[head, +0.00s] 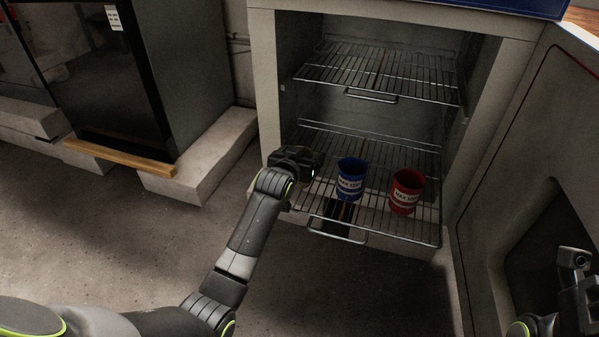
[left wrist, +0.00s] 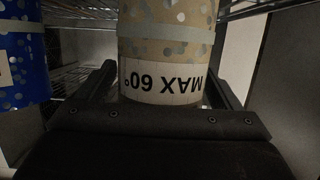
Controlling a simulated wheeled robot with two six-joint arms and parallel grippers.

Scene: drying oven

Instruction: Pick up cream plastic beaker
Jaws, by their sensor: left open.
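The cream beaker (left wrist: 165,42) shows in the left wrist view, speckled with grey dots, with a white label reading "MAX 60°" upside down. My left gripper (left wrist: 162,85) is open, with one finger on each side of the beaker's label end. I cannot tell whether the fingers touch it. In the head view my left gripper (head: 309,165) is at the left side of the oven's lower rack, and the cream beaker is not visible there. My right gripper (head: 577,280) is partly in view at the right edge, its jaws unclear.
A blue beaker (head: 351,181) stands on the lower rack (head: 330,211), right of my left gripper; it also shows in the left wrist view (left wrist: 22,62). A red beaker (head: 406,193) stands farther right. The upper rack (head: 415,83) is empty. The oven door (head: 490,185) stands open at right.

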